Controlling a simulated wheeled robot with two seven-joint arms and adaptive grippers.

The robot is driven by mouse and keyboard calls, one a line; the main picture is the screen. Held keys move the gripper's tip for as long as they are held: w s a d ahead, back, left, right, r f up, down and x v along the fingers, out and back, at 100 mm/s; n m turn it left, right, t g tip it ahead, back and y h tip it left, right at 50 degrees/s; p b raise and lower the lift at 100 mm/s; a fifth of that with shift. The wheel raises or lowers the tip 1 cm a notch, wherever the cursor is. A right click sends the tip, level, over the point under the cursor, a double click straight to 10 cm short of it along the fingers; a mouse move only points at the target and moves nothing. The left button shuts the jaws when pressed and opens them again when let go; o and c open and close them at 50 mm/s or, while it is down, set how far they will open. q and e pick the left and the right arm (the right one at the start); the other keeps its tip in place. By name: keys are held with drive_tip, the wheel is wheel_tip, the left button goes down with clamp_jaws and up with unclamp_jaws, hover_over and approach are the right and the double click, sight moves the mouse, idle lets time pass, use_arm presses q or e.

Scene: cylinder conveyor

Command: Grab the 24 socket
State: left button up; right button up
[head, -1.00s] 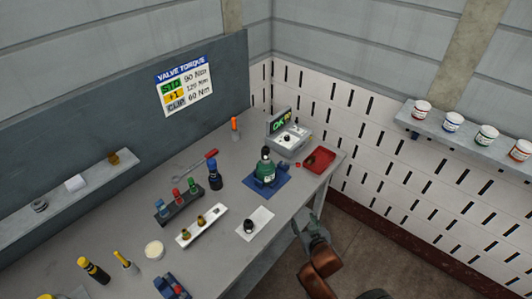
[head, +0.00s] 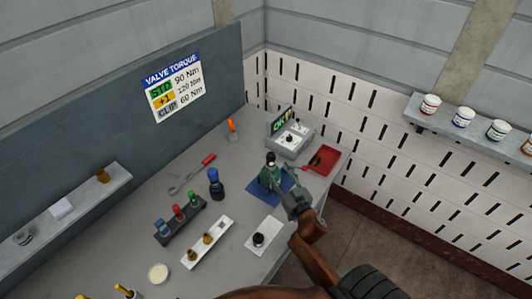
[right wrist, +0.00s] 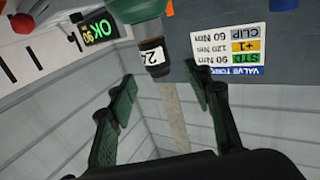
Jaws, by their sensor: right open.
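A black socket (right wrist: 152,56) with a white label, partly hidden and reading about "24", sits on the neck of a green cylinder (right wrist: 135,8) in the right wrist view. In the head view the dark socket (head: 270,158) tops the green cylinder (head: 268,176), which stands upright over a blue mat (head: 285,190). My right gripper (head: 284,179) is beside the cylinder on its right, partly covering it. In the right wrist view my right gripper (right wrist: 163,76) is open and empty, its fingers spread, with the socket just beyond the tips. My left gripper does not show.
A display box (head: 289,139) and a red tray (head: 322,160) stand behind the cylinder. A blue-black bottle-like tool (head: 215,183), a socket rack (head: 181,219) and a white strip (head: 190,256) stand left. A black knob (head: 258,240) sits on a white plate in front.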

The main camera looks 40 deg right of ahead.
sight(273, 159)
drive_tip(key=x, duration=0.2)
drive_tip(key=r+p+x, duration=0.1)
drive_tip(key=x, duration=0.1)
drive_tip(key=shift+w+d, duration=0.15)
drive_tip(key=shift+d, duration=0.1)
drive_tip(key=x, duration=0.2)
drive_tip(key=shift+w+d, duration=0.15)
drive_tip(key=shift+w, duration=0.1)
drive_tip(key=shift+w+d+f, duration=0.1)
drive_tip(key=shift+w, duration=0.2)
drive_tip(key=c, duration=1.2)
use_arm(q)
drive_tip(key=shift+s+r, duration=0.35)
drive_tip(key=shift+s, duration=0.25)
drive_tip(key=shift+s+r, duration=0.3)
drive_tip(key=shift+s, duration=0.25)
use_arm(e)
clamp_jaws()
